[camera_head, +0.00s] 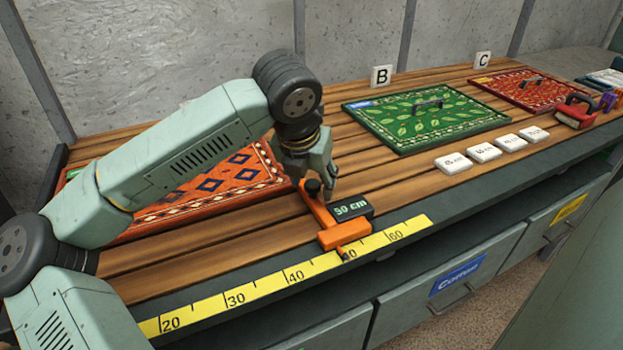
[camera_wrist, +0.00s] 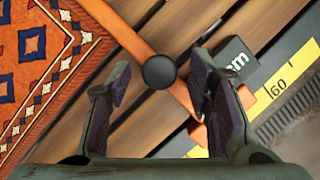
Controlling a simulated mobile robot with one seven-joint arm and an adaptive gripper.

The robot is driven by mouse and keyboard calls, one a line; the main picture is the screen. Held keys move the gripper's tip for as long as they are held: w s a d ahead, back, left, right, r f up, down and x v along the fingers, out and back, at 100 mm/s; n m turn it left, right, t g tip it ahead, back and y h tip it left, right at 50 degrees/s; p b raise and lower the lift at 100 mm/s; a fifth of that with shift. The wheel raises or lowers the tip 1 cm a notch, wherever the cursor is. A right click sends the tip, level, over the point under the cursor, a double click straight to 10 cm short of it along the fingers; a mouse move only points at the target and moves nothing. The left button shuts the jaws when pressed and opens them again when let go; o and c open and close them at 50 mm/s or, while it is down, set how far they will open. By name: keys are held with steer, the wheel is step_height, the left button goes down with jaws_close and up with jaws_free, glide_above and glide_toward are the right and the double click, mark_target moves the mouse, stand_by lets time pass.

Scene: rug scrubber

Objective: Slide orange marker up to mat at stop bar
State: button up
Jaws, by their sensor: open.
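The orange marker (camera_head: 336,234) sits on the yellow ruler between the 40 and 60 marks. It has an arm across the boards, a black knob (camera_head: 313,187) and a dark display that seems to read 50 cm. The orange patterned mat (camera_head: 158,221) lies left of it, partly hidden by my arm. In the wrist view, a wood gap separates the mat (camera_wrist: 38,60) from part of the marker's arm; contact at the far end is unclear. My gripper (camera_wrist: 160,80) is open over the marker, with the knob between its fingers in view. I cannot clearly identify the stop bar.
The yellow ruler (camera_head: 268,291) runs along the table's front edge. A green leaf-pattern mat (camera_head: 383,127) by sign B and a red mat (camera_head: 510,83) by sign C lie to the right. Several white labelled blocks (camera_head: 484,152) stand before them. Drawers are below the edge.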

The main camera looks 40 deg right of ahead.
steer(key=v, duration=1.2)
steer(key=shift+s, duration=0.2)
